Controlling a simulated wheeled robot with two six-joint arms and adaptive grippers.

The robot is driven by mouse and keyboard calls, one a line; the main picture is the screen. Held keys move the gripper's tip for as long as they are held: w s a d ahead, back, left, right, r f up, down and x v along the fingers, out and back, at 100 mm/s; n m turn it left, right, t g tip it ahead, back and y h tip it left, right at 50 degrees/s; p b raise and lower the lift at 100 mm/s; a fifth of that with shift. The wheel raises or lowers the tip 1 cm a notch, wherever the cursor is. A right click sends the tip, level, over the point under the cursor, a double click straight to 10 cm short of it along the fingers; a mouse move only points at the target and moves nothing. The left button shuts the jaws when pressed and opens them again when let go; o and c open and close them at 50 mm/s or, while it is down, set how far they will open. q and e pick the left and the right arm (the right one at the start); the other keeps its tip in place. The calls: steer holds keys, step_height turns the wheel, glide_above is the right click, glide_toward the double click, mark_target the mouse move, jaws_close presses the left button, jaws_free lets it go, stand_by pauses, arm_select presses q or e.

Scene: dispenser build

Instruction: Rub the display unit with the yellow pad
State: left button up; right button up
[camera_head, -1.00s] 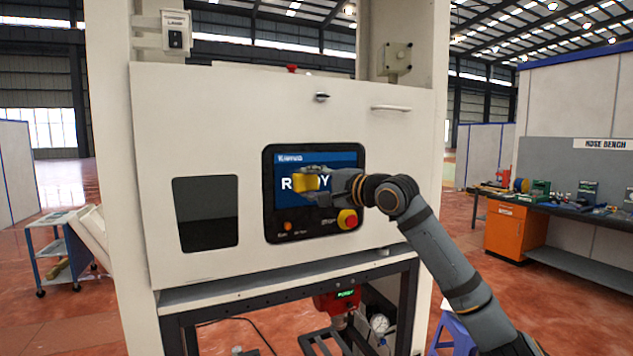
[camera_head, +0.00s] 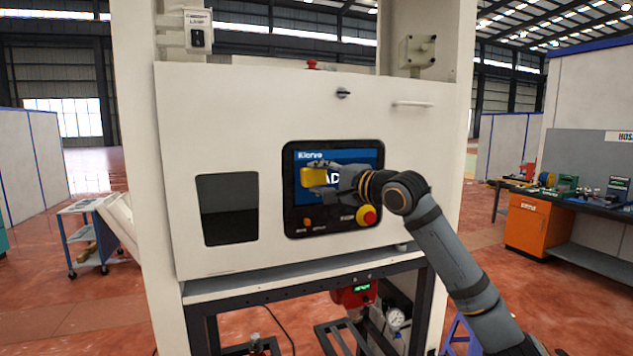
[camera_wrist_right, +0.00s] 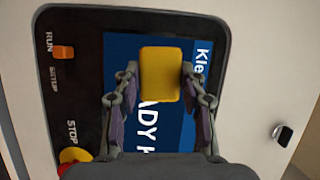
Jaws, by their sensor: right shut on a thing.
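The display unit (camera_head: 345,215) is a black-framed panel with a blue screen on the white cabinet front. It fills much of the right wrist view (camera_wrist_right: 85,100), turned on its side. My right gripper (camera_head: 318,178) is shut on the yellow pad (camera_head: 313,177) in front of the screen's left part. In the right wrist view the yellow pad (camera_wrist_right: 161,75) sits between the two fingers, over the blue screen. I cannot tell whether the pad touches the glass. The gripper and pad hide part of the screen lettering. My left gripper is not in view.
A red and yellow stop knob (camera_head: 367,215) and an orange switch (camera_head: 306,222) sit below the screen. A dark window (camera_head: 228,210) is left of the unit. A door handle (camera_head: 412,104) and a key knob (camera_head: 343,92) stick out above. A workbench (camera_head: 527,225) stands at the right.

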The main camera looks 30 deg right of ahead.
mark_target(326, 177)
steer(key=shift+s+d+f+b, duration=0.1)
steer(key=shift+d+b, duration=0.2)
steer(key=shift+d, duration=0.2)
steer(key=shift+s+d+f+b, duration=0.1)
steer(key=shift+d+b, duration=0.15)
steer(key=shift+d, duration=0.25)
steer(key=shift+s+d+r, duration=0.1)
steer(key=shift+s+d, duration=0.05)
steer(key=shift+d, duration=0.4)
steer(key=shift+s+d+b, duration=0.9)
steer(key=shift+d+b, duration=0.75)
steer(key=shift+d, duration=2.05)
steer(key=shift+w+a+r+p, duration=0.1)
steer(key=shift+w+a+p, duration=0.1)
steer(key=shift+a, duration=0.45)
steer(key=shift+w+a+f+p, duration=0.1)
steer(key=shift+w+a+p, duration=0.1)
steer(key=shift+a, duration=0.45)
steer(key=shift+w+a+r+p, duration=0.1)
steer(key=shift+a+p, duration=0.1)
steer(key=shift+a, duration=0.45)
